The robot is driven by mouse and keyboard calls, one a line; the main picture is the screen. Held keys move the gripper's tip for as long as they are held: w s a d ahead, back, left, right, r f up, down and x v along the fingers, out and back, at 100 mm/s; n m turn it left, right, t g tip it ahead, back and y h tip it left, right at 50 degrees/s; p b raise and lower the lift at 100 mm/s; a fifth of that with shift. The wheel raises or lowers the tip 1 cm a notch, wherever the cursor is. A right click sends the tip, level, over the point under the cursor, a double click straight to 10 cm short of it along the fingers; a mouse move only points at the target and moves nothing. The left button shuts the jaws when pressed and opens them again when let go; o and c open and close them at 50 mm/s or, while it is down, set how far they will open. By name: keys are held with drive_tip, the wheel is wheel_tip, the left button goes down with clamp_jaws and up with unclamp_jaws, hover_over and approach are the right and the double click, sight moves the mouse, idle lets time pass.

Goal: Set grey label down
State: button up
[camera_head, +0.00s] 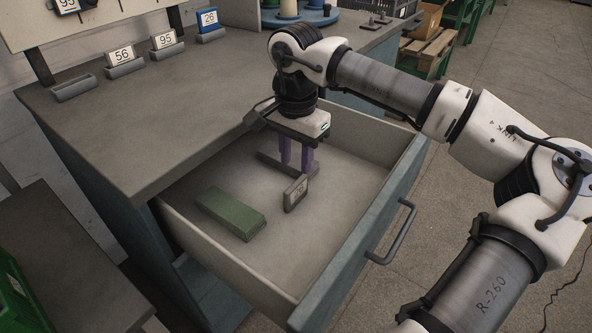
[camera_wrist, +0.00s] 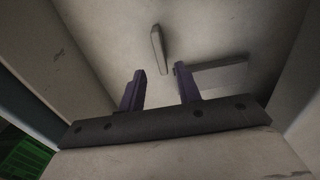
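The grey label (camera_head: 296,193), a small plate with a number on its face, stands on edge on the floor of the open drawer (camera_head: 345,185). My gripper (camera_head: 295,170) is above the drawer, pointing down, with its two purple fingers apart. In the wrist view, the label (camera_wrist: 158,50) shows as a thin upright strip beyond the gap between the fingertips (camera_wrist: 160,72). It is not clasped. The label's number is too small to read surely.
A green block (camera_head: 230,212) lies left of the label in the drawer. A grey bar (camera_head: 269,167) lies behind the fingers and shows in the wrist view (camera_wrist: 218,74). Label holders, one empty (camera_head: 76,90), line the worktop. The drawer's handled front (camera_head: 385,230) is at right.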

sight(296, 183)
wheel_tip(296, 183, up, 6)
drive_tip(key=shift+p, duration=0.3)
idle(1.2)
